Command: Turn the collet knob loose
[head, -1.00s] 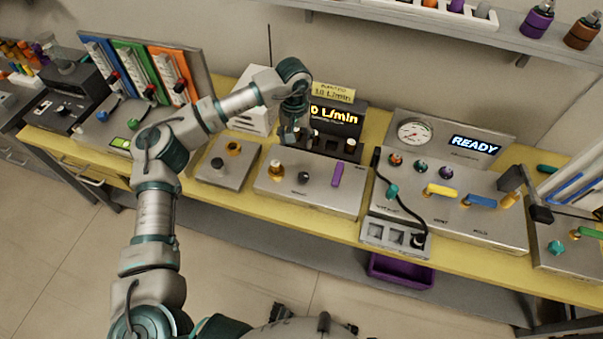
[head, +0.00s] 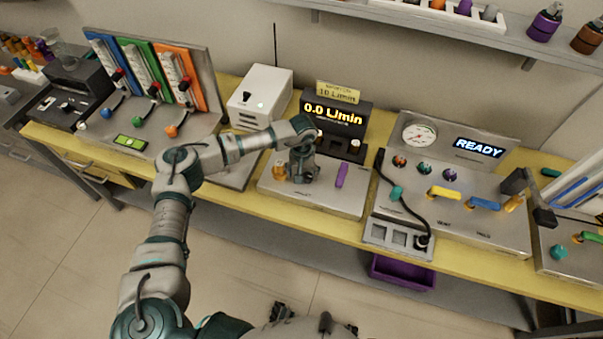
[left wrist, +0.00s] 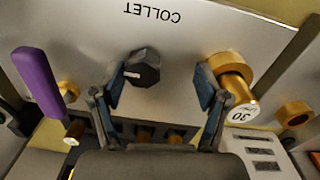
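The collet knob (left wrist: 142,68) is black, faceted, with a white mark, on a metal panel near the label COLLET in the left wrist view. My left gripper (left wrist: 160,82) is open, with one finger on each side of the knob. The knob sits nearer the left finger in that picture; whether that finger touches it I cannot tell. In the head view my left gripper (head: 303,172) points down over the panel (head: 325,198) and hides the knob. My right gripper is not in view.
A brass fitting marked 30 (left wrist: 235,85) stands close by the right finger in the wrist view. A purple lever (head: 341,175) is on the panel's other side. Behind stands a display (head: 334,118) reading 0.0 L/min. A panel reading READY (head: 478,147) is to the right.

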